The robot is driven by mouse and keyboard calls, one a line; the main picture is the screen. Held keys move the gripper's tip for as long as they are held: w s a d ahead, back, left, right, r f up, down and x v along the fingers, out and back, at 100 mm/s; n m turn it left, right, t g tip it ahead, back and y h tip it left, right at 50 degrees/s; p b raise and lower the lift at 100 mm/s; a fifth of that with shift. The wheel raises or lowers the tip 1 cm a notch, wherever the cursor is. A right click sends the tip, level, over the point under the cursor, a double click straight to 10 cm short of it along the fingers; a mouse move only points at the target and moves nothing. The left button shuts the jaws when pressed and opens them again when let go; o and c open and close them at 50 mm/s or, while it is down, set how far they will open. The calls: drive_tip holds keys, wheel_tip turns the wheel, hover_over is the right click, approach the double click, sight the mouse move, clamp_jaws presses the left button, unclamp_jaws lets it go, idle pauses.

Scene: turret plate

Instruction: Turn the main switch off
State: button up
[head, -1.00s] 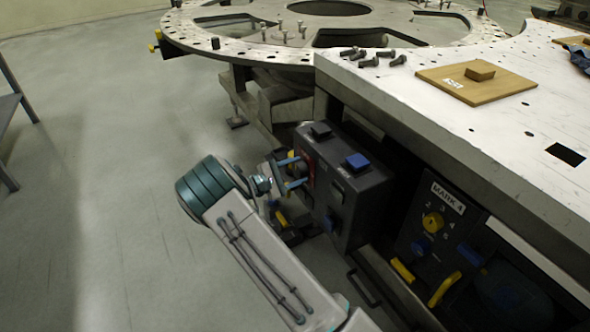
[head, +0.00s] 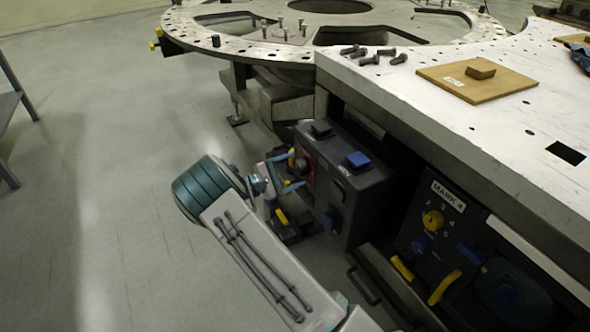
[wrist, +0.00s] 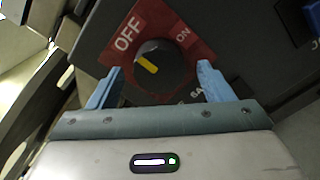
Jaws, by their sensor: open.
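The main switch is a round black knob (wrist: 165,68) with a yellow pointer mark on a red plate (wrist: 186,36). The plate reads OFF at left and ON at right. The yellow mark points up and left, toward OFF. In the head view the red plate (head: 305,166) shows on the side of the dark control box (head: 362,196). My gripper (wrist: 159,70) is open, with its blue fingers apart on either side of the knob and gaps visible between. In the head view my gripper (head: 290,172) is in front of the plate; the knob is mostly hidden there.
A blue button (head: 357,159) and a black one (head: 320,128) sit on the box top. The white table (head: 440,120) overhangs the box. Open floor (head: 110,190) lies to the left.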

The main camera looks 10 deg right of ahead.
drive_tip(key=v, duration=1.2)
drive_tip(key=shift+a+p, duration=0.25)
drive_tip(key=shift+p, duration=0.15)
drive_tip(key=shift+r, duration=0.1)
drive_tip(key=s+d+r+m+g+y+p, duration=0.35)
drive_tip(key=s+d+r, duration=0.2)
drive_tip(key=r, duration=0.35)
drive_tip(key=s+d+r+m+g+y+p, duration=0.3)
drive_tip(key=s+d+r+y+p, duration=0.15)
drive_tip(key=d+r, duration=0.35)
drive_tip(key=s+r+m+t+y+p, duration=0.3)
drive_tip(key=s+r+m+y+p, duration=0.3)
drive_tip(key=s+r, duration=1.2)
drive_tip(key=shift+s+r+t+y+p, duration=0.4)
drive_tip(key=shift+s+y+p, duration=1.3)
drive_tip(key=shift+s+p, duration=0.5)
drive_tip(key=shift+m, duration=0.25)
